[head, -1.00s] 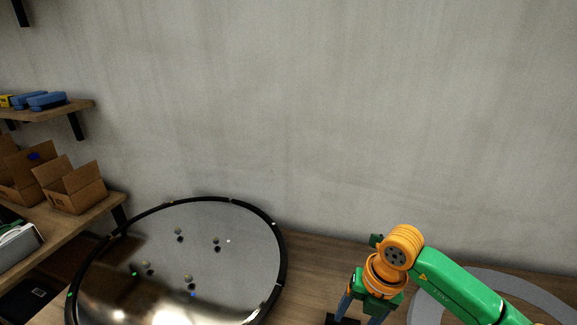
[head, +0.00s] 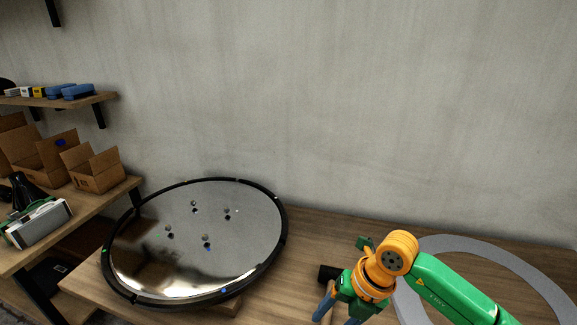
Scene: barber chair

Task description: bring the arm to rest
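My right arm comes in from the lower right, with green links and orange joints. Its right gripper (head: 338,306) points down over the wooden table (head: 300,235), near the table's front. Its two blue fingers are spread apart with a gap between them. A small pale wooden piece shows by the left finger, and a black cylindrical thing (head: 329,273) lies just behind it. I cannot tell whether the fingers touch either. The lower fingertips run off near the bottom edge. My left gripper is not in the head view.
A round black-rimmed disc with a mirror-like face (head: 200,268) and several small knobs covers the table's left. A grey ring (head: 470,244) lies at the right, behind my arm. Shelves on the left hold open cardboard boxes (head: 96,172) and blue items (head: 78,91). A wall stands behind.

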